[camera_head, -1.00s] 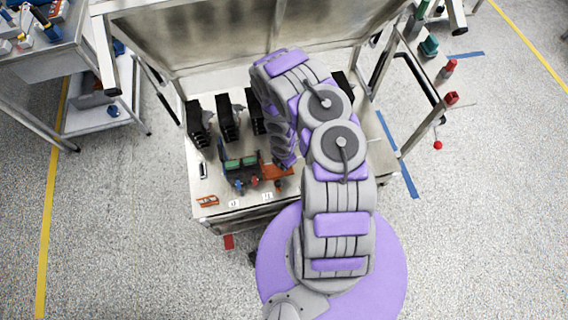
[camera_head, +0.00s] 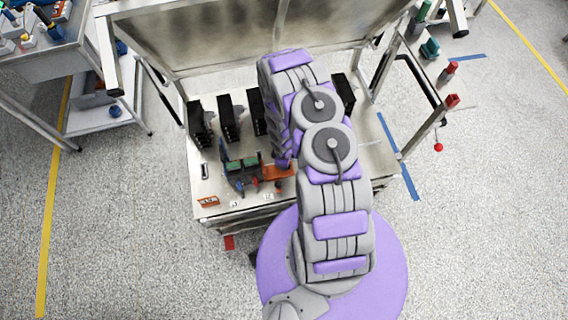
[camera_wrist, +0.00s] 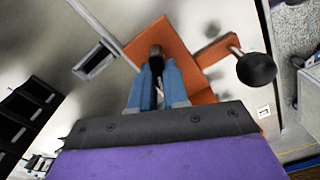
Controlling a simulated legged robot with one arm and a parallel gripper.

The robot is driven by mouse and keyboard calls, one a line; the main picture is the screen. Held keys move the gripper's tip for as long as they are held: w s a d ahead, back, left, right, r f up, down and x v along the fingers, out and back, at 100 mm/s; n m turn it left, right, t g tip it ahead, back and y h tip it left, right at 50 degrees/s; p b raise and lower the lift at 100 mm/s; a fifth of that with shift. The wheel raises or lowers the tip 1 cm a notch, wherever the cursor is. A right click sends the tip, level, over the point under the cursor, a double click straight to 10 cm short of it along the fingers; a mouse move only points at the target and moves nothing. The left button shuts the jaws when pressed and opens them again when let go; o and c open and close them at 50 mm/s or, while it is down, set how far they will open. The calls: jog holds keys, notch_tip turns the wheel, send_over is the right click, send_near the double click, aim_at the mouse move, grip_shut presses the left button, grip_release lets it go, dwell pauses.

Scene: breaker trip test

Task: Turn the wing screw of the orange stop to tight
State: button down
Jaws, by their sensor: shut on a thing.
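The orange stop (camera_wrist: 160,38) is a flat orange plate on the pale bench top in the wrist view. In the head view it shows as an orange patch (camera_head: 279,171) beside the end of my arm. My gripper (camera_wrist: 157,68) has two blue fingers over the plate. They are shut on a small dark upright piece (camera_wrist: 156,50), which looks like the wing screw. Its wings and how tight it sits cannot be made out.
An orange bracket with a round black knob (camera_wrist: 257,70) stands close to the right of the fingers. Black breaker blocks (camera_head: 228,118) stand in a row behind. A green device (camera_head: 242,168) sits left of the stop. The bench's front left has an orange label (camera_head: 208,202).

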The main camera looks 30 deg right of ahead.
jog(key=m, duration=0.6)
jog(key=shift+w+d+m, duration=0.2)
jog(key=shift+w+m, duration=0.1)
jog(key=m, duration=0.4)
jog(key=m+p, duration=0.1)
jog(key=m, duration=0.1)
jog(key=shift+w+d+r, duration=0.1)
jog(key=shift+d, duration=0.2)
jog(key=c, duration=1.4)
grip_release()
jog(key=shift+o, duration=1.4)
notch_tip(320, 180, up, 17)
jog(key=p, duration=0.2)
